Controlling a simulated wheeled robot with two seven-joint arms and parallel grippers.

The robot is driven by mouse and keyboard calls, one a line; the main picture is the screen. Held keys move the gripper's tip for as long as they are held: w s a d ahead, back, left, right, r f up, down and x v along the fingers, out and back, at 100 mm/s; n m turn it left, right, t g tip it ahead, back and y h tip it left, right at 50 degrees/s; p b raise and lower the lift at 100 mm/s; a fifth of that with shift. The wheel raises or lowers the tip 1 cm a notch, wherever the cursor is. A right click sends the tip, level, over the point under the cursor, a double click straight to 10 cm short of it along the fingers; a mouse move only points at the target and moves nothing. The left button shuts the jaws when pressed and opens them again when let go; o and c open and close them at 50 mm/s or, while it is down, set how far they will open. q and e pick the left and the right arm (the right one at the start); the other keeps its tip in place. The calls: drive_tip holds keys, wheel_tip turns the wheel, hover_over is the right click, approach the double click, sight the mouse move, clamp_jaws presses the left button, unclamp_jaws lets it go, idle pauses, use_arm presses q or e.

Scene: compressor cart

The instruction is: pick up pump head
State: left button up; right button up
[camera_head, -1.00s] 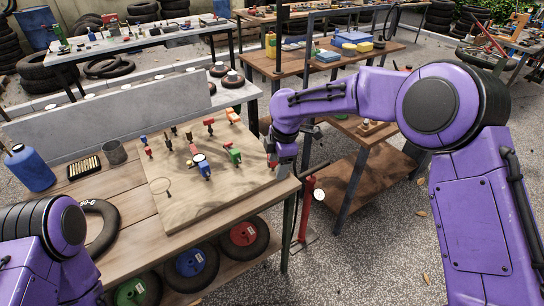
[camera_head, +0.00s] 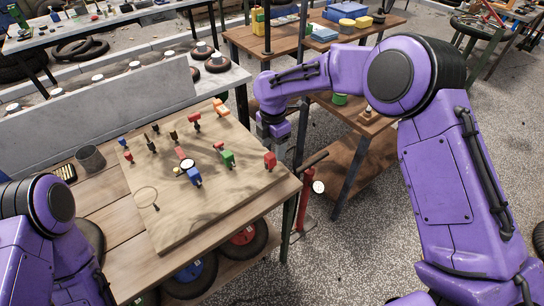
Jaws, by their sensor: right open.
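Several small coloured fittings stand on a wooden board (camera_head: 215,222) on the workbench; I cannot tell for certain which is the pump head. A red fitting (camera_head: 270,160) stands at the board's right edge. A green fitting (camera_head: 227,158) and a blue fitting (camera_head: 194,176) are near the middle. Another red one (camera_head: 194,122) and an orange one (camera_head: 220,107) are farther back. My right gripper (camera_head: 273,141) points down just behind and above the red fitting at the right edge, apart from the fittings and open, with nothing seen in it. My left arm shows at lower left; its gripper is out of view.
A grey upright panel (camera_head: 110,110) runs along the bench's back. A dark cup (camera_head: 90,158) stands left of the board. A red floor pump (camera_head: 305,195) with a gauge stands beside the bench's right edge. A wooden shelf table (camera_head: 345,165) is to the right.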

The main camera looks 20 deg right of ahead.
sight(272, 154)
drive_tip(key=f, duration=0.2)
drive_tip(key=f+p, duration=0.1)
drive_tip(key=f, duration=0.2)
drive_tip(key=shift+a+f+p, duration=0.3)
drive_tip(key=shift+f+p, duration=0.05)
drive_tip(key=c, duration=0.9)
drive_tip(key=shift+c, duration=0.2)
drive_tip(key=shift+r, duration=0.1)
